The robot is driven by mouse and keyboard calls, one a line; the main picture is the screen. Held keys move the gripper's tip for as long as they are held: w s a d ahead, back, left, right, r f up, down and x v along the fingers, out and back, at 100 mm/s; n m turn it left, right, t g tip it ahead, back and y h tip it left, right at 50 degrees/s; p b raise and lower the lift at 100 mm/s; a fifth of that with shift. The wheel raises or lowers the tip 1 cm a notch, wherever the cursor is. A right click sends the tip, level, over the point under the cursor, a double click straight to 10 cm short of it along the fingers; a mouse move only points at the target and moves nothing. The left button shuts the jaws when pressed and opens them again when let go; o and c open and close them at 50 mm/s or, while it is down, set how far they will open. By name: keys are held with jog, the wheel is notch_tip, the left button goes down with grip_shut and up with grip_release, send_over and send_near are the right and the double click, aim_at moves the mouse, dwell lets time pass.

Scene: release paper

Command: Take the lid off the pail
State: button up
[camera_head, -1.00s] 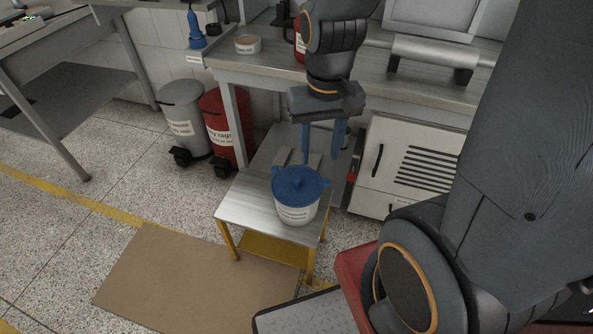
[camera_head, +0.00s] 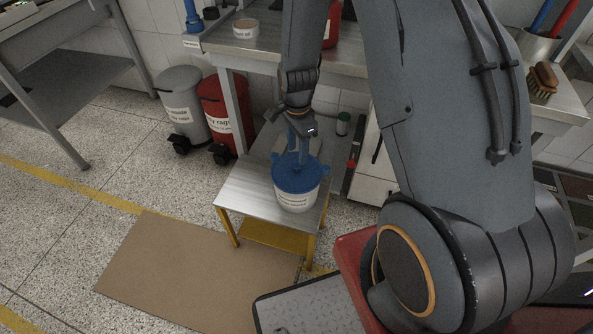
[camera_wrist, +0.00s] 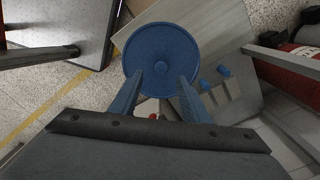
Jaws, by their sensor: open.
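The white pail (camera_head: 297,201) stands upright on a small metal-topped stool with yellow legs (camera_head: 238,192). Its round blue lid (camera_head: 287,181) sits on top. My gripper (camera_head: 300,160) is over the lid, fingers pointing down. Nothing is held. Whether the fingertips touch the lid is not clear.
A workbench (camera_head: 250,58) stands behind the stool. A grey bin (camera_head: 181,100) and red bin (camera_head: 214,108) stand to its left. Brown cardboard (camera_head: 190,268) lies on the floor in front. In the wrist view, small blue pieces (camera_wrist: 223,70) show right of the lid.

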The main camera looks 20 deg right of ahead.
aim_at(297, 165)
jog(key=shift+w+f+p, duration=0.15)
jog(key=shift+f+p, duration=0.4)
jog(key=shift+f, duration=2.75)
grip_shut()
jog(key=shift+r, duration=0.1)
